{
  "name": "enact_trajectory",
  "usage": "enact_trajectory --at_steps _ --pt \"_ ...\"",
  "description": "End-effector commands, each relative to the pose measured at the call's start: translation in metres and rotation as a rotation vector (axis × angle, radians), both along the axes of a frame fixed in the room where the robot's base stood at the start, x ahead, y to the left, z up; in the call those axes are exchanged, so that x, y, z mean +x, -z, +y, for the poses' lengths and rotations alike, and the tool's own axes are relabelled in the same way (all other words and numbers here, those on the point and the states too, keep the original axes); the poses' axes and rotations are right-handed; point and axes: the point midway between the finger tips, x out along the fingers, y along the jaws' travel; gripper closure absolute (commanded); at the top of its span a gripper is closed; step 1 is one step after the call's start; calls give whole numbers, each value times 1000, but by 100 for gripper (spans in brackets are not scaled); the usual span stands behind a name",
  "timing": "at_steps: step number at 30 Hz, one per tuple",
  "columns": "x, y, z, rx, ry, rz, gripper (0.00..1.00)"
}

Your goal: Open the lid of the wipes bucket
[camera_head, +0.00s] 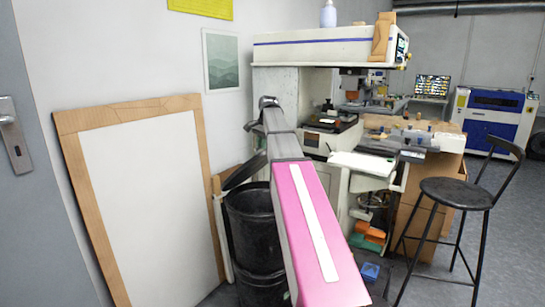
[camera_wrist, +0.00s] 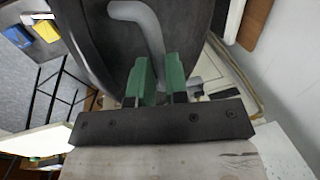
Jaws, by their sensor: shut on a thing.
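The black wipes bucket (camera_head: 250,225) stands on the floor behind my arm, partly hidden by it. A dark slanted piece that looks like its lid (camera_head: 243,171) is tilted above the rim, its right end higher. In the wrist view, the dark rounded lid (camera_wrist: 88,40) fills the upper middle, with a grey curved handle (camera_wrist: 150,28) on it. My gripper (camera_wrist: 161,68) has its green fingers shut on the lower end of this handle. The gripper itself is hidden in the head view.
A wood-framed white panel (camera_head: 145,190) leans on the wall left of the bucket. The pad printer (camera_head: 325,50) stands close behind and right. A black stool (camera_head: 455,193) stands on the right. Orange and green items (camera_head: 367,235) lie low by the machine.

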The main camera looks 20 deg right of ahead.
Motion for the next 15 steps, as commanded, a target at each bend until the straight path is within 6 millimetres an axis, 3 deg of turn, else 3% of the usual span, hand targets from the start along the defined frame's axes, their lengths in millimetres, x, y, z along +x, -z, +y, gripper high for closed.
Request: enact_trajectory --at_steps 1,6,15 --pt "11 -6 6 4 -3 -2 100" --pt "28 -17 20 -31 -3 41 100" --pt "38 -22 30 -72 -1 94 100"
